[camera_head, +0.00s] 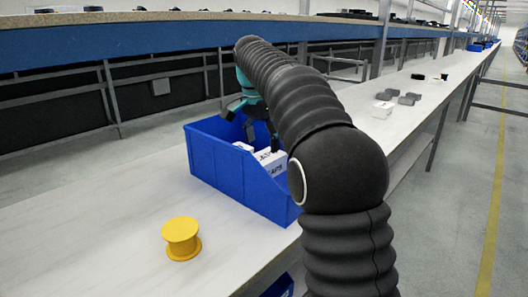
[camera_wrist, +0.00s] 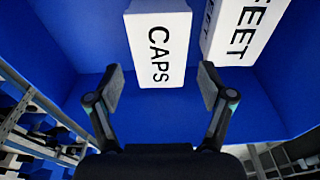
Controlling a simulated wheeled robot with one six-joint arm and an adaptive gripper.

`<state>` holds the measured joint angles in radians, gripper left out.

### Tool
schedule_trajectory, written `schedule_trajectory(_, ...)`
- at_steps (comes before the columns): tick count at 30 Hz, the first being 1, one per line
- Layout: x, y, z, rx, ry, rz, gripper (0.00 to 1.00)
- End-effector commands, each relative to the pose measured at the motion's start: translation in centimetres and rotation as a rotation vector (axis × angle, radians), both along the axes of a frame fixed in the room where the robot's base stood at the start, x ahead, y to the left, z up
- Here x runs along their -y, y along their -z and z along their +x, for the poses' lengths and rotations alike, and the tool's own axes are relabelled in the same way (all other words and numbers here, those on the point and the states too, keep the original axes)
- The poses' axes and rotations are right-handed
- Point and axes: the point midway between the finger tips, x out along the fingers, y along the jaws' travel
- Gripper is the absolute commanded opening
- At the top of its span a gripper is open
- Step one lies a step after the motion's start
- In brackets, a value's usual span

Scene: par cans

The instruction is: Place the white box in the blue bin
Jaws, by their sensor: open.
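The blue bin (camera_head: 215,168) stands on the white table in the head view. White boxes lie inside it. The wrist view shows a white box lettered CAPS (camera_wrist: 160,30) and another lettered FEET (camera_wrist: 240,35) against the bin's blue inside (camera_wrist: 75,55). My gripper (camera_head: 257,128) reaches down into the bin's opening. In the wrist view my gripper (camera_wrist: 160,82) is open, one finger on each side of the near end of the CAPS box, with gaps showing. My arm hides part of the bin's right side in the head view.
A yellow spool (camera_head: 182,238) stands on the table in front of the bin. Farther along the table are a small white box (camera_head: 382,109) and several grey pieces (camera_head: 408,98). The table left of the bin is clear. A blue-edged shelf (camera_head: 140,42) runs behind.

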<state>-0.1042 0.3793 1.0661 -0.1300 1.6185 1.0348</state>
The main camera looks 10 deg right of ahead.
Motion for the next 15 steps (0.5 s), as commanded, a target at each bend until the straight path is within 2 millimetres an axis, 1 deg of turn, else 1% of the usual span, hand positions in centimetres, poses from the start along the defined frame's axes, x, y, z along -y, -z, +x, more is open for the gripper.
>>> schedule_trajectory(1, -0.2, -1.3, 0.0, 0.003, 0.000, 0.000, 0.81)
schedule_trajectory(6, -0.5, -4.0, -0.3, 0.002, 0.000, 0.000, 0.81)
schedule_trajectory(10, -0.6, -5.1, -0.4, 0.001, 0.000, 0.000, 0.81)
schedule_trajectory(15, -0.7, -5.6, -0.5, -0.001, 0.000, 0.000, 0.81)
